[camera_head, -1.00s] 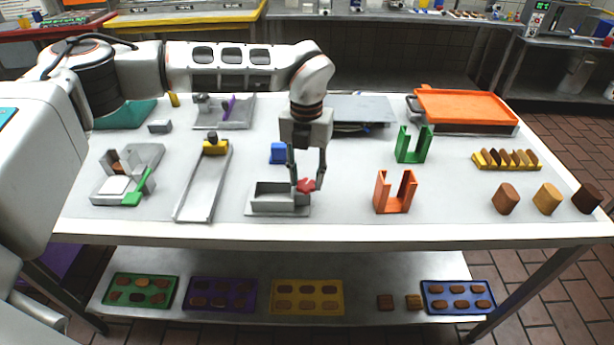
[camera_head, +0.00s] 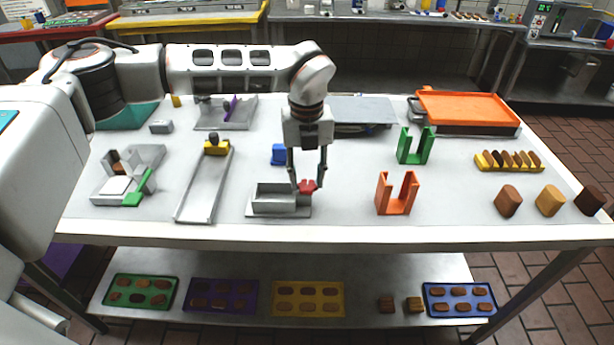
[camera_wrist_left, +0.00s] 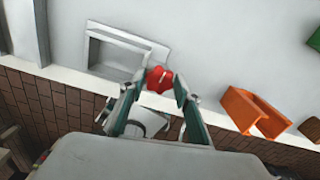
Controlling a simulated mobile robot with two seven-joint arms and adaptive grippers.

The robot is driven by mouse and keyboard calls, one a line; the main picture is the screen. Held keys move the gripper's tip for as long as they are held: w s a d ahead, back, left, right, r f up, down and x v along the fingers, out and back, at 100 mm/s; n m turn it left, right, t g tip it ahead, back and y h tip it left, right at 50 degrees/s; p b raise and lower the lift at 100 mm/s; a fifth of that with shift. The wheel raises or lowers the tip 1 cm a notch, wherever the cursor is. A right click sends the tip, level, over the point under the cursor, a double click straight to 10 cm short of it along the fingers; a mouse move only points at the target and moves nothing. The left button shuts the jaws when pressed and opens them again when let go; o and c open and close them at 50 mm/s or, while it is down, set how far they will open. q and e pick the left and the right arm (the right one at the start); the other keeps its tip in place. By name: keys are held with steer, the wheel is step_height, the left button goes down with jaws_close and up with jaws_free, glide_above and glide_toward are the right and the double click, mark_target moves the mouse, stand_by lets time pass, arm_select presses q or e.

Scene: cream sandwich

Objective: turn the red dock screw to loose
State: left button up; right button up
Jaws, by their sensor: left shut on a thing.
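The red dock screw (camera_head: 308,186) is a small lobed red knob at the right end of the grey dock (camera_head: 264,212) in the head view. My left gripper (camera_head: 308,187) points down over it, with one finger on each side, shut on the knob. In the left wrist view the red screw (camera_wrist_left: 158,79) sits between the two fingertips (camera_wrist_left: 157,84), beside the open grey dock frame (camera_wrist_left: 105,54). My right gripper is in neither view.
An orange U-shaped holder (camera_head: 396,194) stands right of the dock, with a green one (camera_head: 415,147) behind it. A grey chute (camera_head: 203,190) lies to the left. A blue block (camera_head: 278,154) stands just behind. Bare tabletop lies between the dock and the orange holder.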

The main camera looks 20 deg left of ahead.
mark_target(307, 184)
arm_select(q)
steer(key=o, duration=1.1)
step_height(307, 184, up, 12)
